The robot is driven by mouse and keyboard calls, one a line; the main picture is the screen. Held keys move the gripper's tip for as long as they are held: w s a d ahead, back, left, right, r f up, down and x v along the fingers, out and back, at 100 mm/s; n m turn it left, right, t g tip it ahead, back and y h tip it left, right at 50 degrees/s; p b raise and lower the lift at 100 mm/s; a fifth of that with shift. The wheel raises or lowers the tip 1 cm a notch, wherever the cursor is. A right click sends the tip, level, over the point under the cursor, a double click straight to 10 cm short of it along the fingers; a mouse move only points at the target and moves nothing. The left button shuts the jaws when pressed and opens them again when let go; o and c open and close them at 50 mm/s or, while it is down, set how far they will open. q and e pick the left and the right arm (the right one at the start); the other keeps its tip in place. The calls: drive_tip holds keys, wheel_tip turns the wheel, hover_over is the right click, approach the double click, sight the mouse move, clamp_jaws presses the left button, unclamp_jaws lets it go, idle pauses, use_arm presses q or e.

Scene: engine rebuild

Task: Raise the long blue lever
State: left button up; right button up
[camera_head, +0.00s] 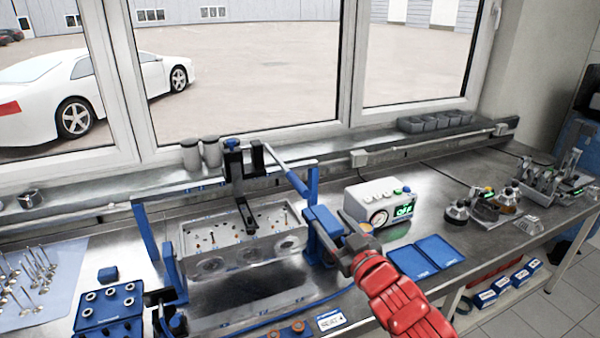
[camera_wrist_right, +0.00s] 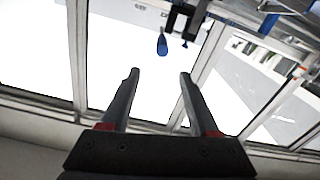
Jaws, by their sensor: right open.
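The long blue lever (camera_head: 298,184) is a metal rod with a blue handle on the clamping fixture. It slants down to the right from the fixture's top, and its handle end is above the fixture's right side. In the right wrist view, the blue handle (camera_wrist_right: 162,46) hangs just beyond and between the fingertips, apart from them. My right gripper (camera_head: 343,240) is below and right of the handle, beside the blue block of the fixture. It also shows in the right wrist view (camera_wrist_right: 159,75), with its fingers spread and nothing between them. My left gripper is not in view.
The fixture holds a grey cylinder head (camera_head: 245,252). A white gauge box (camera_head: 375,203) stands right of the lever, with a blue case (camera_head: 425,257) in front. A blue tray (camera_head: 108,305) lies at lower left. Windows and a sill (camera_head: 400,138) close off the back.

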sight(302, 184)
drive_tip(key=p+x, duration=0.1)
drive_tip(key=x, duration=1.4)
drive_tip(key=shift+w+a, duration=0.3)
drive_tip(key=shift+w+a+f+p, duration=0.1)
drive_tip(key=shift+w+p, duration=0.1)
drive_tip(key=shift+w, duration=0.15)
drive_tip(key=shift+w+a+f+p, duration=0.1)
drive_tip(key=shift+w+a+p, duration=0.1)
drive_tip(key=shift+w, duration=0.15)
clamp_jaws()
drive_tip(key=shift+r, duration=0.1)
idle(0.3)
